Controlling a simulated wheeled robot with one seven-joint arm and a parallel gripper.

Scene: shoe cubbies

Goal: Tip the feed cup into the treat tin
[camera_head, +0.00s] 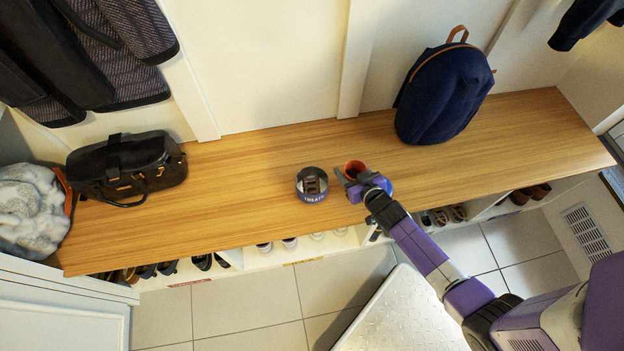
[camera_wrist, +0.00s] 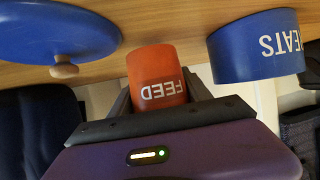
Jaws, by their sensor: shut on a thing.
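The orange feed cup (camera_head: 355,167) is upright, its open mouth showing in the head view. It also shows in the wrist view (camera_wrist: 157,72), upside down with its FEED label. My gripper (camera_head: 352,183) is shut on the cup, one finger on each side. I cannot tell whether its base touches the bench. The tin is at the right of the wrist view (camera_wrist: 258,52). What the cup holds is not clear.
A blue lid (camera_wrist: 55,30) with a wooden knob lies beside the cup, mostly hidden behind my gripper in the head view. On the wooden bench (camera_head: 240,190) are a black handbag (camera_head: 127,168) at left and a navy backpack (camera_head: 445,95) at right. Shoes fill cubbies below.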

